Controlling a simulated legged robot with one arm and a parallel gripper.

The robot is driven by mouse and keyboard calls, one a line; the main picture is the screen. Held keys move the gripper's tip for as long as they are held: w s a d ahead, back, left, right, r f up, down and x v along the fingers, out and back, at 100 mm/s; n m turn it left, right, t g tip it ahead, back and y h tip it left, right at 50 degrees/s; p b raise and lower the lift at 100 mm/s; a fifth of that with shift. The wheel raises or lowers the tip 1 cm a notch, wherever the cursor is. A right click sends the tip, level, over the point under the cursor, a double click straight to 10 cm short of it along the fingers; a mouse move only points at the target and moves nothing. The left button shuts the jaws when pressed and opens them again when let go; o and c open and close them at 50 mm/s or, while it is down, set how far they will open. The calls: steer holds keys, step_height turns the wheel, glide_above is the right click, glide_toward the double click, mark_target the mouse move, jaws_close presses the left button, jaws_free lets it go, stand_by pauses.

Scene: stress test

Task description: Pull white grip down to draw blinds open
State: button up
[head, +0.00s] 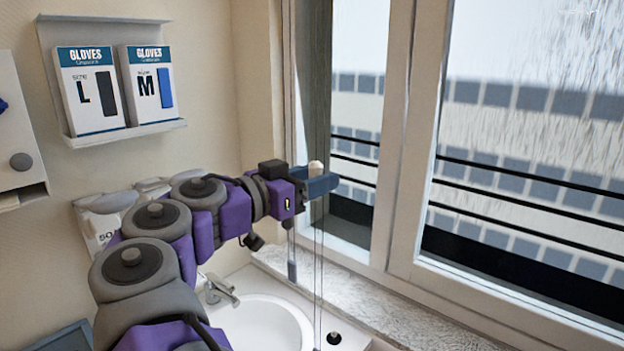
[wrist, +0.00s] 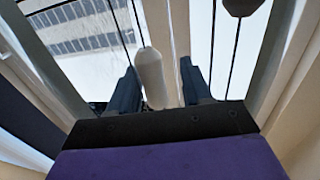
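The white grip (head: 315,168) is a small pale cylinder hanging on a thin cord in front of the window. It shows upright at my gripper (head: 321,183), its top above the blue fingers. In the wrist view the white grip (wrist: 151,78) lies between the two dark fingers of my gripper (wrist: 160,88). It is close to the left finger, with a clear gap to the right finger, so my gripper is open around it. The blinds themselves cannot be made out.
A grey cord weight (head: 292,270) hangs below my gripper, and a dark knob (head: 334,338) sits lower. The sink (head: 262,325), windowsill (head: 365,300) and glove boxes (head: 90,90) are nearby.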

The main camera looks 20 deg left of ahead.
steer(key=shift+s, duration=0.1)
steer(key=shift+s+a+r, duration=0.1)
steer(key=shift+s, duration=0.35)
steer(key=p+v, duration=0.3)
steer(key=v, duration=1.3)
steer(key=shift+a, duration=0.45)
